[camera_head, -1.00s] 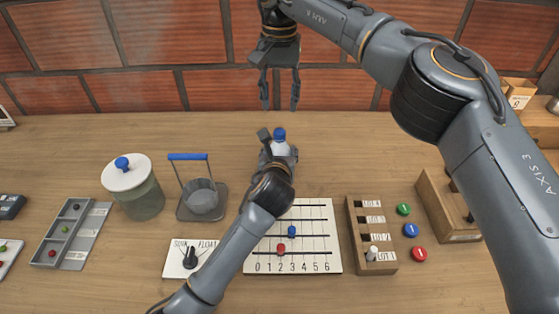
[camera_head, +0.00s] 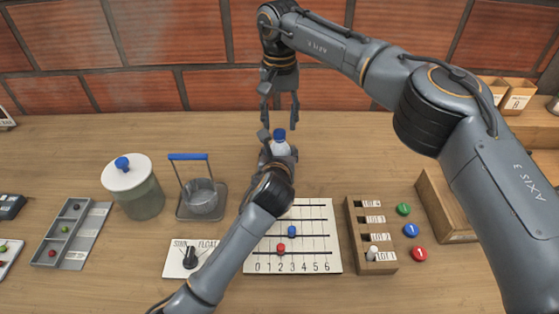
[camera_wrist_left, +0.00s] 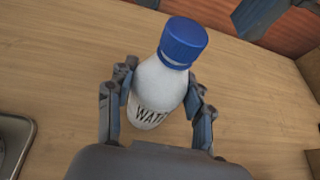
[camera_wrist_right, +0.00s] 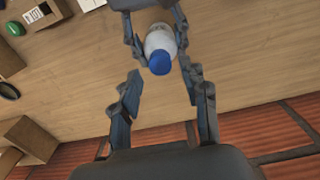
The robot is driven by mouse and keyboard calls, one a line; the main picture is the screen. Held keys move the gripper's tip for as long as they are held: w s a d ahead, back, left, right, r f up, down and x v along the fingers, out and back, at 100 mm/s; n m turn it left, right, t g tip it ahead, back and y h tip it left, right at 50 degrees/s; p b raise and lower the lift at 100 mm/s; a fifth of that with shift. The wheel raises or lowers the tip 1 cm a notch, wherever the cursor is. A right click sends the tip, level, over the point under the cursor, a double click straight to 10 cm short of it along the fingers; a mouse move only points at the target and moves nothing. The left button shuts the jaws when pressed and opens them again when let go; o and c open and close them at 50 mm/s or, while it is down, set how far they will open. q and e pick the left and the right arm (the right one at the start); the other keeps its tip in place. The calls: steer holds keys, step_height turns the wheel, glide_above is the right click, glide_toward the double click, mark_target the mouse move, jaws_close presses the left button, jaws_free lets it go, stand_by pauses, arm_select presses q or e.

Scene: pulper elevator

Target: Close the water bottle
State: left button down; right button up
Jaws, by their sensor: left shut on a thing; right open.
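The white water bottle (camera_head: 281,148) with a blue cap (camera_head: 279,134) stands near the middle of the table. In the left wrist view the bottle (camera_wrist_left: 152,92) shows the letters "WAT", and its cap (camera_wrist_left: 183,40) sits on its top; I cannot tell how tightly. My left gripper (camera_head: 279,157) is shut around the bottle's body. My right gripper (camera_head: 279,106) is open, pointing down above and slightly behind the cap. In the right wrist view the cap (camera_wrist_right: 160,62) lies beyond the open, empty fingers (camera_wrist_right: 163,95).
A lidded jar (camera_head: 138,190) and a small bucket with a blue handle (camera_head: 201,198) stand left. A numbered slider board (camera_head: 325,255), a slotted wooden block (camera_head: 371,235) and coloured discs (camera_head: 411,230) lie in front and right. The brick wall rises behind the table.

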steer(key=shift+f, duration=1.3)
